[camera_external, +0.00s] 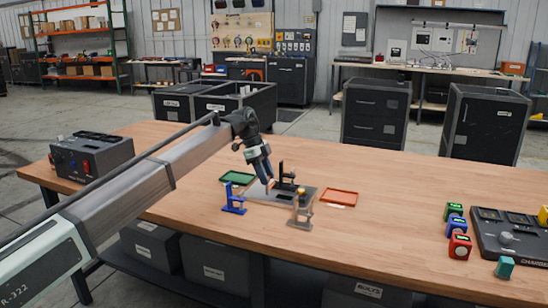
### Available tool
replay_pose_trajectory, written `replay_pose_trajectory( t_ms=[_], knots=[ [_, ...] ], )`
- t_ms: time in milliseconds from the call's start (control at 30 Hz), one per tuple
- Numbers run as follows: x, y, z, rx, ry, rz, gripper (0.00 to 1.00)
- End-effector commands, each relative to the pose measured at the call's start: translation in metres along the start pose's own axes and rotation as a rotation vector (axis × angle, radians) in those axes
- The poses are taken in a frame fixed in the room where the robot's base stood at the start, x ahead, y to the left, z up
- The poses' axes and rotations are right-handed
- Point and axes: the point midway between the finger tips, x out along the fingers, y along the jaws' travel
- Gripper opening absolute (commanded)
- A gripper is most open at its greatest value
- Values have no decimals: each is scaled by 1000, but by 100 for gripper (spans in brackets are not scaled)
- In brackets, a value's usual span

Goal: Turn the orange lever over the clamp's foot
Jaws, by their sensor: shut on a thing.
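My gripper (268,182) points down at the grey fixture plate (308,194) on the wooden table. It is shut on a small orange piece at its fingertips, which looks like the orange lever; at this size its angle is hard to tell. A black upright clamp (281,174) stands on the plate just right of the fingers. A blue stand (233,203) is to the left front of the plate, and a tan-brown stand (299,214) is at its right front. The clamp's foot is too small to make out, and the gripper partly hides the area.
A green tray (237,178) lies left of the plate and an orange-red tray (341,198) right of it. A black box (91,157) sits at the table's left. Coloured blocks (460,247) and a dark panel (512,241) are at the right. The table between is clear.

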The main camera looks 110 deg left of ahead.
Motion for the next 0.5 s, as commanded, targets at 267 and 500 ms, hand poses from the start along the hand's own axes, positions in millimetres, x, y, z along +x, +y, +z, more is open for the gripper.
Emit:
replay_pose_trajectory(
  t_ms=[267, 500],
  knots=[
    [0, 0, 1, 3, -2, 1, 0],
    [0, 0, 0, 2, -1, 0, 59]
  ],
)
